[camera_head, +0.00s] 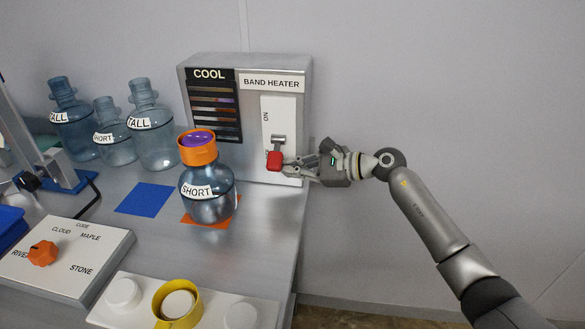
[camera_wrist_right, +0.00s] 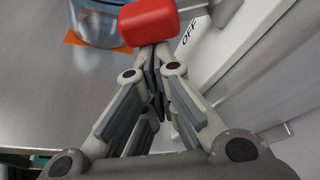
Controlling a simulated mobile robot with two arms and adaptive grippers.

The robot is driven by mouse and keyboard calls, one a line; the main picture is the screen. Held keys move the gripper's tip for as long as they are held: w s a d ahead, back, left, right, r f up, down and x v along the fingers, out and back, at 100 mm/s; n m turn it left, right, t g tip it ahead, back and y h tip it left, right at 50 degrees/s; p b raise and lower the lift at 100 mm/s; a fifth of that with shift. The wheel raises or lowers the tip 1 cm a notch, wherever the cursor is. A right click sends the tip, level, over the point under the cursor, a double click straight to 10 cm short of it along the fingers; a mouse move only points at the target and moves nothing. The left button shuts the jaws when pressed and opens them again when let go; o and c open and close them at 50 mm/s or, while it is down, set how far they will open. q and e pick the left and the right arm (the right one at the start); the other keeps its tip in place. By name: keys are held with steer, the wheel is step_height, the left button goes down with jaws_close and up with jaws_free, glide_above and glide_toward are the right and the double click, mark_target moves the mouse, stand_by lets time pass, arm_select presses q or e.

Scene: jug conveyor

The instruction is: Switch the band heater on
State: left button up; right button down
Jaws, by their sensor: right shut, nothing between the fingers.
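The band heater box (camera_head: 300,125) stands at the back of the bench and has a white switch plate (camera_head: 268,105) with ON at its top. Its lever (camera_head: 278,141) slants down and ends in a red knob (camera_head: 274,161). The OFF mark shows beside the red knob (camera_wrist_right: 148,22) in the right wrist view. My right gripper (camera_head: 288,170) is shut and empty, its tips just under and to the right of the knob. In the right wrist view the closed tips (camera_wrist_right: 155,58) meet the knob's lower edge; I cannot tell whether they touch. My left gripper is out of view.
A SHORT jug (camera_head: 209,205) with an orange collar (camera_head: 198,150) stands on an orange square, close left of my gripper. Several blue jugs (camera_head: 155,145) stand behind left. A dial panel (camera_head: 65,260) and a yellow ring (camera_head: 178,305) are in front. The wall side at right is free.

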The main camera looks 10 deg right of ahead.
mark_target(281, 167)
steer(key=shift+s+r, duration=0.1)
steer(key=shift+r, duration=0.05)
steer(key=m, duration=0.1)
steer(key=s+r+m+g, duration=0.1)
steer(key=s+a+r+m+g+p, duration=0.1)
steer(key=m, duration=0.1)
steer(key=shift+r+y, duration=0.25)
steer(key=shift+y, duration=0.15)
steer(key=r+m+g, duration=0.1)
steer(key=m, duration=0.1)
steer(key=s+r+m+g+y, duration=0.1)
steer(key=r+m, duration=0.1)
steer(key=shift+a+p, duration=0.2)
steer(key=shift+p, duration=0.15)
steer(key=shift+d, duration=0.1)
